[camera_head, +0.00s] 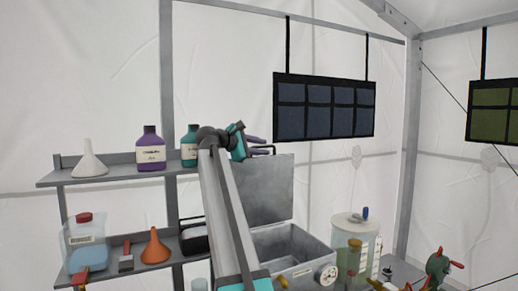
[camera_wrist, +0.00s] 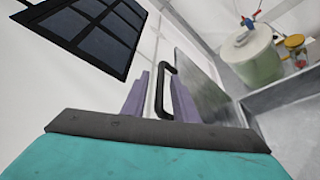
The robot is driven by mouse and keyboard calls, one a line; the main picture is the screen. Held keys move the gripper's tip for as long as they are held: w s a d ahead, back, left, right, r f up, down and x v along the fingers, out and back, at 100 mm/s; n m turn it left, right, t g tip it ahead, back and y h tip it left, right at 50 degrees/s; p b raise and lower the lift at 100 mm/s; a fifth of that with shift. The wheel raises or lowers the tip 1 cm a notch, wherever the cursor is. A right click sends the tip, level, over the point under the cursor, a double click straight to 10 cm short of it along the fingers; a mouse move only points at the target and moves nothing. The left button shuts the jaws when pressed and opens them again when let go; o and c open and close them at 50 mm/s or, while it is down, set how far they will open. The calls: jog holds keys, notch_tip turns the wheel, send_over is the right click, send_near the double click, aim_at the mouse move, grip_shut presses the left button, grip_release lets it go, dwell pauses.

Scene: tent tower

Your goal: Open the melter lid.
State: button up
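The melter (camera_head: 285,244) is a grey metal box on the bench, and its inside shows. Its lid (camera_head: 268,192) stands raised, about upright, at the back of the box. The lid also shows in the wrist view as a grey plate (camera_wrist: 205,80). A black bar handle (camera_wrist: 160,88) is on the lid's upper edge. My gripper (camera_head: 262,146) is at the top of the lid. In the wrist view its two purple fingers (camera_wrist: 160,98) stand apart on either side of the handle, with gaps visible; it looks open, not clamped on it.
A clear tank (camera_head: 352,240) stands right of the melter. Shelves at the left hold bottles (camera_head: 151,152), funnels (camera_head: 155,248) and a jug (camera_head: 84,245). A dark panel (camera_head: 324,108) hangs above and behind the lid. A red and green device (camera_head: 437,268) is at the right.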

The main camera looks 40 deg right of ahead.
jog(key=shift+r, duration=0.2)
jog(key=shift+r+b, duration=1.1)
jog(key=shift+r, duration=0.4)
jog(key=s+a+r+b, duration=0.1)
jog(key=s+a+b, duration=0.1)
jog(key=s+a, duration=0.2)
jog(key=s+a+b, duration=0.3)
jog(key=s+a, duration=0.1)
jog(key=s, duration=0.5)
jog(key=shift+s+a+r, duration=0.25)
jog(key=shift+s+r, duration=0.1)
jog(key=shift+f, duration=0.1)
